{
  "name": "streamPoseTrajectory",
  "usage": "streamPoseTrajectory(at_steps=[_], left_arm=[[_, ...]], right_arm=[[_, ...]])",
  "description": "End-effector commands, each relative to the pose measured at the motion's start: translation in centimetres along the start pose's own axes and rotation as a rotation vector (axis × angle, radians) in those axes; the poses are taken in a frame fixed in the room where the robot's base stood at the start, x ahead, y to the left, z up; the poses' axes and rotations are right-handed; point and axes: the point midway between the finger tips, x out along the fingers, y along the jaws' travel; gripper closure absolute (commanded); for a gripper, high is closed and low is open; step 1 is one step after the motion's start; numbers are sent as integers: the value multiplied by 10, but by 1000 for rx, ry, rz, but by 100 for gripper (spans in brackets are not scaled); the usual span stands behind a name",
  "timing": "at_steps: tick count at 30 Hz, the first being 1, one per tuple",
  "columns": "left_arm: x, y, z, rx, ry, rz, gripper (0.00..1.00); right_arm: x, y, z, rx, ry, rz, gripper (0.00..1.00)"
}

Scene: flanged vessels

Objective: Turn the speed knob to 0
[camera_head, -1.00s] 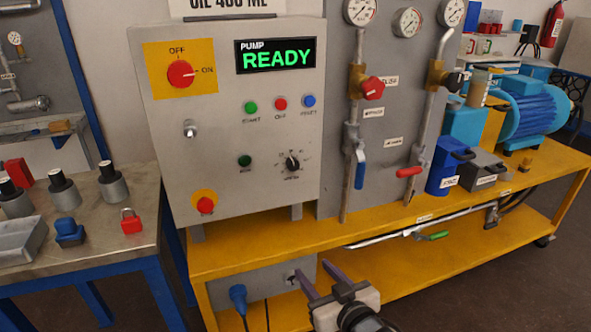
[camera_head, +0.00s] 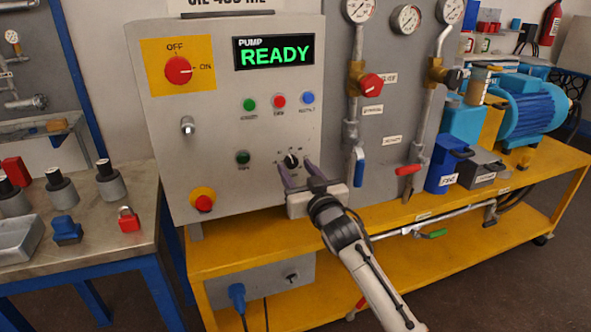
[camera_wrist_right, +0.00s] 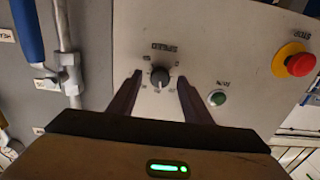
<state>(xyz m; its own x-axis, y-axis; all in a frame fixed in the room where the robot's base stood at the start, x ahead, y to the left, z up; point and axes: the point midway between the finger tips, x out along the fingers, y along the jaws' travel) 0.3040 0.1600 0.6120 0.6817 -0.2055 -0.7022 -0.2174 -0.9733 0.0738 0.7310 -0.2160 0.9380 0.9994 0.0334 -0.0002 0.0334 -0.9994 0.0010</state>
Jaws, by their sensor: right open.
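The speed knob (camera_head: 291,161) is a small black dial with marks around it, low on the right of the grey control panel (camera_head: 222,135). In the right wrist view the knob (camera_wrist_right: 159,77) shows under its SPEED label, upside down. My right gripper (camera_head: 297,170) is open in front of the panel. In the wrist view its two dark fingers (camera_wrist_right: 158,92) stand one on each side of the knob, apart from it. I cannot tell how far the fingertips are from the panel face. My left gripper is not in view.
A green RUN button (camera_head: 242,157) is left of the knob, and a red emergency stop (camera_head: 202,199) sits lower left. A pipe with a blue-handled valve (camera_head: 359,170) stands close to the right of my gripper. The yellow bench (camera_head: 400,235) runs below.

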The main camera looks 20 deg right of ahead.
Motion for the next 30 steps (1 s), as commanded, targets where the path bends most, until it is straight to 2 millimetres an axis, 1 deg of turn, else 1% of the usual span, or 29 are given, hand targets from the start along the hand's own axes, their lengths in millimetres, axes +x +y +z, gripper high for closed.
streamPoseTrajectory(at_steps=[4, 13, 14, 18, 21, 30], left_arm=[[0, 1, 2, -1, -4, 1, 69], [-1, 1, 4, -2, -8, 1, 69], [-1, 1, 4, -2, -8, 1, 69], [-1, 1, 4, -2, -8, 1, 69], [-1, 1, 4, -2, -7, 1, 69], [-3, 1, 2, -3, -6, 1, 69]], right_arm=[[9, -1, 0, 0, 0, -1, 55], [10, -1, 0, 1, 0, -1, 55], [10, -1, 0, 1, 0, -1, 58], [10, -1, 0, 1, 0, -1, 82], [10, -1, 0, 1, 0, -1, 96], [10, 0, 0, -38, -1, -1, 96]])
